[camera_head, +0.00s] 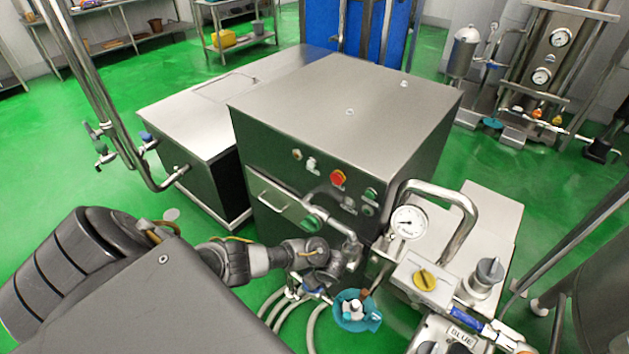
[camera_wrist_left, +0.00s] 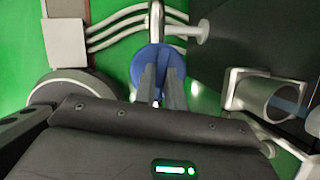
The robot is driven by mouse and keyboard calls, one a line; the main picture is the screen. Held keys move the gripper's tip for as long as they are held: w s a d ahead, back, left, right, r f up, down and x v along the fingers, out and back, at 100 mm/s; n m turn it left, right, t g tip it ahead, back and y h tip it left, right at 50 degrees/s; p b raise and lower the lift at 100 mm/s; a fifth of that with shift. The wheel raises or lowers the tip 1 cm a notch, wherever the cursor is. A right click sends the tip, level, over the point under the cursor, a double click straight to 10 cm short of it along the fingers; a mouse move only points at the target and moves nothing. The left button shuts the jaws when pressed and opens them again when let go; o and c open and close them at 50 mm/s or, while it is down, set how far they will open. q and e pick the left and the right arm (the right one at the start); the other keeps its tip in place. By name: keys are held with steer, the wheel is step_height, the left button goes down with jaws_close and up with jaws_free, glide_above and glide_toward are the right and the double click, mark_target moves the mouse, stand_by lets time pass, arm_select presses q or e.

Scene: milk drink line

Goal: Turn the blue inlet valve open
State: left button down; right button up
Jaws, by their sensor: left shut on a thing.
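The blue inlet valve has a round blue handle (camera_wrist_left: 145,62), seen in the middle of the left wrist view. My left gripper (camera_wrist_left: 160,85) is shut on this handle, with one finger on each side of its middle. In the head view, my left arm reaches in from the left, and the gripper (camera_head: 318,284) is low, in front of the steel cabinet. The arm hides most of the valve in that view. How far the handle is turned cannot be told. My right gripper is not in view.
A steel cabinet (camera_head: 345,95) with knobs and a red button stands behind the gripper. Pale hoses (camera_head: 272,305) run below it. A teal basin (camera_head: 345,323) with small items is to the right.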

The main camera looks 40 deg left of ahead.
arm_select(q)
steer(key=shift+a+n+g+p, duration=0.1)
steer(key=shift+n+g+p, duration=0.35)
steer(key=shift+n, duration=0.65)
steer(key=shift+w, duration=0.1)
steer(key=c, duration=1.5)
jaws_free()
steer(key=shift+o, duration=0.2)
steer(key=p+v, duration=0.3)
steer(key=v, duration=0.7)
steer(key=shift+r, duration=0.4)
